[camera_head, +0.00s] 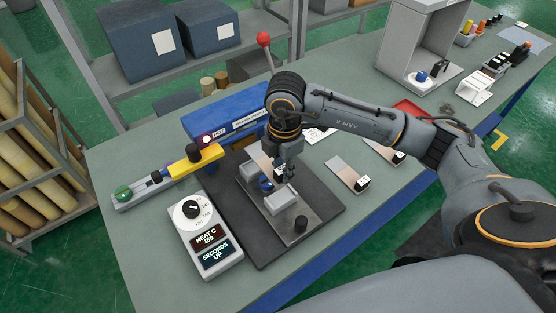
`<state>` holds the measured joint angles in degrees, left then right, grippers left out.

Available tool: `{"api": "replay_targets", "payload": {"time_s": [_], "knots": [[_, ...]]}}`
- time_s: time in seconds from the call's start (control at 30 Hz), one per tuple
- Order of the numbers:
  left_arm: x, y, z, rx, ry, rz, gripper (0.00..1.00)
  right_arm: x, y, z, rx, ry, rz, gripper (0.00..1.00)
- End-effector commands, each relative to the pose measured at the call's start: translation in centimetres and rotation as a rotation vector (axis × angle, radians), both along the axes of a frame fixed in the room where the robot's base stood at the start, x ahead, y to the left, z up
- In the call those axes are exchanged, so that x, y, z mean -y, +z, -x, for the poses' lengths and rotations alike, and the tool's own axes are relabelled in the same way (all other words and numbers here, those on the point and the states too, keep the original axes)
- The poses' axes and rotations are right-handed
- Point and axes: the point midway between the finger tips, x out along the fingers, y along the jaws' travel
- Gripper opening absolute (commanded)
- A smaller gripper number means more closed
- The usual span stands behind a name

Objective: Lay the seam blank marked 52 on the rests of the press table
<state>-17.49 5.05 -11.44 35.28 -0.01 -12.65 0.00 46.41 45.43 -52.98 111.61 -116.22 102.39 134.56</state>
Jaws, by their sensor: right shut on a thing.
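My right gripper (281,177) is shut over the press table (318,213), pointing down. It holds a seam blank (262,160), a pale strip with a dark block at its near end, partly hidden by the fingers. I cannot read its mark. Under it are two light grey rests, one at the back left (247,171) and one in front (285,203), with a small blue part between them. I cannot tell whether the blank touches the rests. Two more blanks lie right of the press, a nearer one (344,173) and a farther one (381,150); their marks are too small to read. My left gripper is out of view.
A dial box (205,240) reading HEAT C 180 and SECONDS UP stands left of the press. A yellow bar (193,162) and a blue housing marked HOT (226,118) are behind it. A red-knobbed lever (263,40) rises at the back. A grey booth (415,45) stands far right.

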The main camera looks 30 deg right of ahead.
Motion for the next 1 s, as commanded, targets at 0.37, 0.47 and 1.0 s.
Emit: {"api": "replay_targets", "payload": {"time_s": [0.37,0.47,1.0], "knots": [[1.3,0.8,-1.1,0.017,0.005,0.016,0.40,0.4,-0.1,0.0,0.001,-0.017,0.006,0.00],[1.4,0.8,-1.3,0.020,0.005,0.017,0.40,0.4,-0.1,0.0,0.001,-0.016,0.006,0.00],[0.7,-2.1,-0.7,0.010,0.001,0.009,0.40,0.3,-3.1,0.0,0.001,-0.016,0.006,0.00]]}}
